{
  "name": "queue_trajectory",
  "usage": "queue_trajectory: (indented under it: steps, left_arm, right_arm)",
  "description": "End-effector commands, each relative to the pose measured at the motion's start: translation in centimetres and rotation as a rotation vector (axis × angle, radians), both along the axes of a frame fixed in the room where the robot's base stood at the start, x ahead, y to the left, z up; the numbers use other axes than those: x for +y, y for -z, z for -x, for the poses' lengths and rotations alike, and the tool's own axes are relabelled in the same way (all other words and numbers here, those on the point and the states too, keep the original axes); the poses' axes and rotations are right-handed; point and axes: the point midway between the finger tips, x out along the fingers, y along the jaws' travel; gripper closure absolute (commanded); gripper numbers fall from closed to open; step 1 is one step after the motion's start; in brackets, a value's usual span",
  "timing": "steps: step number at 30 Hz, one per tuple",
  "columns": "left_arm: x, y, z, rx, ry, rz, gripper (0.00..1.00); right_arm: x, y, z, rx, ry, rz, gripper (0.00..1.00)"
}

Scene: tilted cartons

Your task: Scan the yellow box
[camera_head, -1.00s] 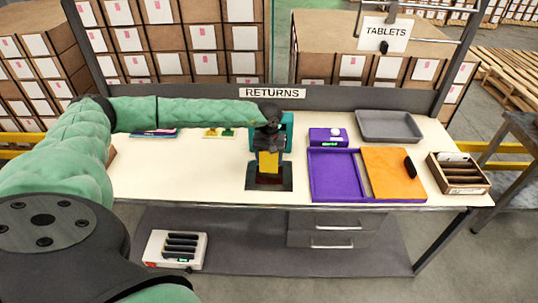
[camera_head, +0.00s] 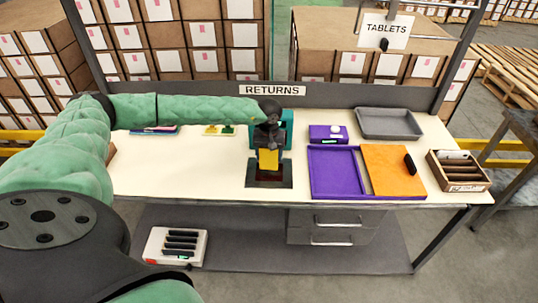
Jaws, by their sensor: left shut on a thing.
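The yellow box (camera_head: 267,159) is upright in my left gripper (camera_head: 268,148), which reaches in from the left and is shut on it. The box is above a dark square pad (camera_head: 284,174) at the front of the table, and a dark red patch shows beneath it. I cannot tell whether the box touches the pad. The gripper hides the box's upper part. A teal object (camera_head: 288,128) stands behind the gripper and is mostly hidden. My right gripper is not in view.
A purple tray (camera_head: 334,172) and an orange panel (camera_head: 394,170) lie right of the pad. Behind them are a purple box (camera_head: 329,135) and a grey tray (camera_head: 390,124). A wooden slotted holder (camera_head: 459,172) is at the right end. The table's left half (camera_head: 180,175) is mostly clear.

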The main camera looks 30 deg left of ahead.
Motion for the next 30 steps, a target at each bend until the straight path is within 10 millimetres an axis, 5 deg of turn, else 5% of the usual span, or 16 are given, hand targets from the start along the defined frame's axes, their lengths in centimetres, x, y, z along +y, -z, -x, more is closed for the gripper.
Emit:
queue_trajectory:
  steps: [18,30]
  left_arm:
    - [0.0,-5.4,0.0,-0.001,-0.001,0.000,0.63]
    - [-0.2,-5.9,0.0,0.000,0.003,0.000,0.63]
  right_arm:
    - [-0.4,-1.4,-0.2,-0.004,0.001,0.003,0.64]
    - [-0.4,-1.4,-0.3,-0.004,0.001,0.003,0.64]
